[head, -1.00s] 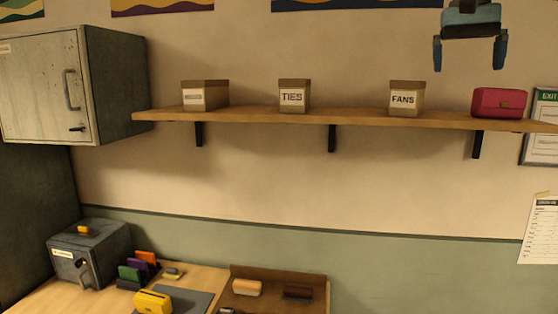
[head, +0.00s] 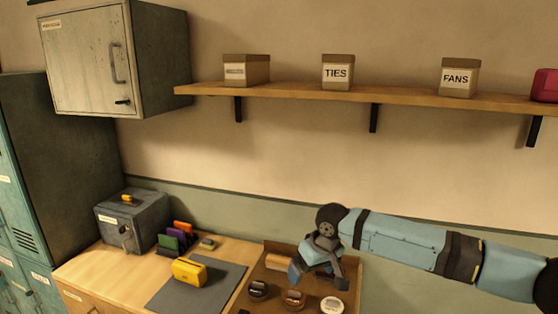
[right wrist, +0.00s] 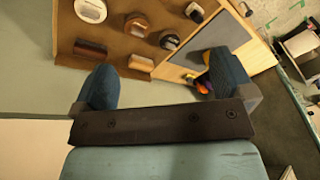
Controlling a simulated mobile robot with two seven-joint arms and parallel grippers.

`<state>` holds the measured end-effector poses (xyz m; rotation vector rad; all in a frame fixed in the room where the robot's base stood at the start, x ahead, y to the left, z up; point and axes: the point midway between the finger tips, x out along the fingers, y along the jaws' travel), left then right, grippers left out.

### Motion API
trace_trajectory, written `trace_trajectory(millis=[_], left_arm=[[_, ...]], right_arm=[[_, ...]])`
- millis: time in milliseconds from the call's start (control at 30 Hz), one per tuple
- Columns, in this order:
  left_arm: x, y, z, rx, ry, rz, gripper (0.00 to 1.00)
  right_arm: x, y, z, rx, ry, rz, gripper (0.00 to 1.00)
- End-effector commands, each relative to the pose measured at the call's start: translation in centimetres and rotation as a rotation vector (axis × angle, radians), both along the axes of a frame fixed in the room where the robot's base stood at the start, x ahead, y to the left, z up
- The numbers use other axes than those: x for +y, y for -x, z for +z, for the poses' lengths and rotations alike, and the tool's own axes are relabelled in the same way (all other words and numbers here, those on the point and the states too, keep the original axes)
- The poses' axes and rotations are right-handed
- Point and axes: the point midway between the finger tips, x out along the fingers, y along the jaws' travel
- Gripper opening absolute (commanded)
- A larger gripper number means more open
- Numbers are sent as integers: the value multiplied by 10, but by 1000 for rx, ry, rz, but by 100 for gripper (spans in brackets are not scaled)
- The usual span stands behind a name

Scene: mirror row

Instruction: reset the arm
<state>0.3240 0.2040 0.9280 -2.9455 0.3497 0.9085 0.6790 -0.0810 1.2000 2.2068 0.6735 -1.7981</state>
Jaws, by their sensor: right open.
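My right arm (head: 405,239) reaches in from the right in the head view. Its gripper (head: 318,278) hangs low, in front of and over the brown tray, and partly hides it. In the right wrist view the two blue fingers (right wrist: 165,82) stand wide apart with nothing between them. Beyond them lie the tray with its brushes and tins and part of the desk. I cannot tell the exact gap between the fingertips and the tray. My left gripper is not in view.
The brown tray (head: 257,275) holds several brushes and round tins. A shelf (head: 300,94) with labelled boxes and a wall cabinet (head: 90,60) are above. Wall between is clear.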

Motion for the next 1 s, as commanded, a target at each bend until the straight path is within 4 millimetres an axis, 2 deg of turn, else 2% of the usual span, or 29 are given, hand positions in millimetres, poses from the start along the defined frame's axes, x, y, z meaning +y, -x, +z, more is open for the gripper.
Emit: trace_trajectory(millis=[33,200,400,500,633,767,867,1000], left_arm=[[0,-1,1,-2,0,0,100],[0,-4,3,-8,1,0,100],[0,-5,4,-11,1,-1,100],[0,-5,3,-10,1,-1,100],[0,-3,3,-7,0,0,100],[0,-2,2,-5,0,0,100],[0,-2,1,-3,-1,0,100],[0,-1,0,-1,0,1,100]], right_arm=[[19,16,-24,-1,-52,34,100],[65,55,-73,-61,-218,107,100],[99,98,-112,-155,-405,119,100],[105,117,-128,-210,-482,95,100],[103,141,-147,-289,-558,42,100],[87,164,-168,-374,-597,-32,100],[67,183,-185,-442,-599,-97,100],[29,215,-211,-534,-556,-186,100]])
